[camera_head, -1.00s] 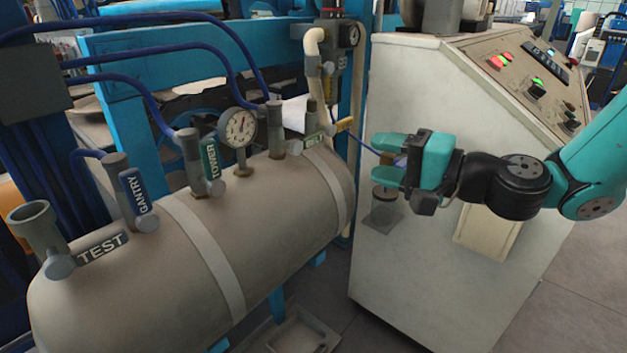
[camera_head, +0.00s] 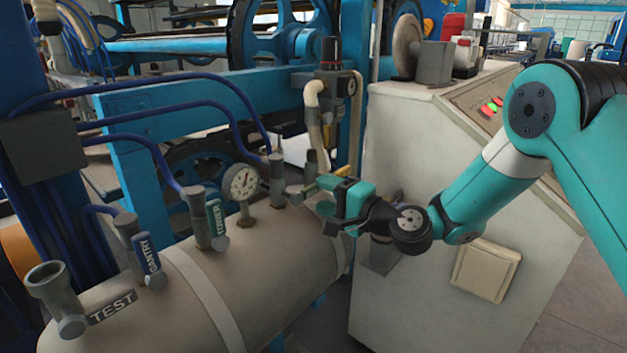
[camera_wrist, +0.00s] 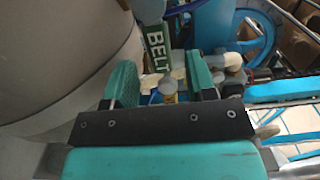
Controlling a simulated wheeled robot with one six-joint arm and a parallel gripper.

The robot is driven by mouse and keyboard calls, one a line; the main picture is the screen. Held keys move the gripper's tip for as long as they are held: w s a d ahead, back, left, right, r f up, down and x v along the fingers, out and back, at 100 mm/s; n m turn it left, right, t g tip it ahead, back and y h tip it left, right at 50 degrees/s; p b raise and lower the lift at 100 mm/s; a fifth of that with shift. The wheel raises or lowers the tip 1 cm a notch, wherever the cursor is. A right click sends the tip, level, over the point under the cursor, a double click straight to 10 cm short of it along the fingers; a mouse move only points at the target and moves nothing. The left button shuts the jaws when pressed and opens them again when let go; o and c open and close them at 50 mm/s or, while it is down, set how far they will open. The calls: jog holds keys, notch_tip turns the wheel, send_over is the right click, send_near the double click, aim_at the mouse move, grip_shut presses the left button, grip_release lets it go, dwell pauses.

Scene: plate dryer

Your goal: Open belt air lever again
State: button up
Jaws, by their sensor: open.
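The belt air lever (camera_wrist: 157,50) is a dark green bar with white letters BELT. In the wrist view it extends from a grey valve body (camera_wrist: 148,10) toward my gripper (camera_wrist: 162,82). My gripper is open, one teal finger on each side of the lever's lower end, with gaps visible on both sides. I cannot tell how deep the lever sits between the fingers.
A pale control cabinet (camera_head: 440,300) stands close on the right. Blue hoses and a blue frame are behind.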

aim_at(316, 190)
jog(key=shift+p+x, duration=0.3)
jog(key=shift+x, duration=1.65)
grip_shut()
